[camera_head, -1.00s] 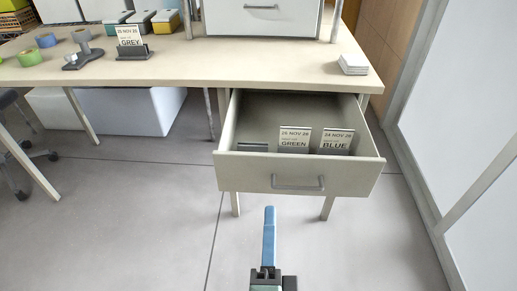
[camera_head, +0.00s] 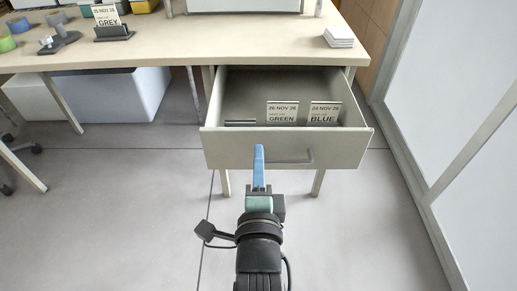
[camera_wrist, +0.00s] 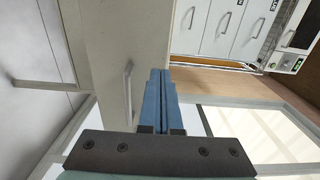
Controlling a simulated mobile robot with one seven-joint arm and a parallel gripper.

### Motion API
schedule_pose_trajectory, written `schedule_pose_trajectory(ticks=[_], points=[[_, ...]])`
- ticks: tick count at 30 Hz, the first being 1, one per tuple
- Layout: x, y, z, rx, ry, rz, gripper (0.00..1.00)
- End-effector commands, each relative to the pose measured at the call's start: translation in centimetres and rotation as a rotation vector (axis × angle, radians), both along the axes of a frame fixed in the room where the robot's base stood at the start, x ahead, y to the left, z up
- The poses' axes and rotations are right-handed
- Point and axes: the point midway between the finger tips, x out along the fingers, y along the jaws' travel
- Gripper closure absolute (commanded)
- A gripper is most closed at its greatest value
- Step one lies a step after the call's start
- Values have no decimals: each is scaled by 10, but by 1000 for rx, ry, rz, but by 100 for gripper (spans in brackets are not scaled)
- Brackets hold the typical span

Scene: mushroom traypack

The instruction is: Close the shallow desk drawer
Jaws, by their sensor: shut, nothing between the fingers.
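The shallow desk drawer (camera_head: 224,148) is pulled open below the desk top in the head view. Its front carries a grey bar handle (camera_head: 309,157). Inside stand cards marked GREEN (camera_head: 282,112) and BLUE (camera_head: 323,114). My gripper (camera_head: 259,150) has its blue fingers shut and empty. It overlaps the drawer front just left of the handle in the head view; whether it touches is not clear. In the wrist view the fingers (camera_wrist: 161,85) point along the drawer front, with the handle (camera_wrist: 128,92) beside them to the left.
The desk top (camera_head: 235,45) holds a GREY card in a stand (camera_head: 108,25), tape rolls and a white stack (camera_head: 340,37) at the right. A white box (camera_head: 125,92) sits under the desk at left. Glazed panels (camera_head: 455,90) stand on the right. The floor before the drawer is clear.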

Motion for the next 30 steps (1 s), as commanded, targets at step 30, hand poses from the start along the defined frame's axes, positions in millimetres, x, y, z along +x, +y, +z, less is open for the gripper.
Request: schedule_pose_trajectory(ticks=[30], points=[[45, 0, 1, -1, 0, 1, 100]])
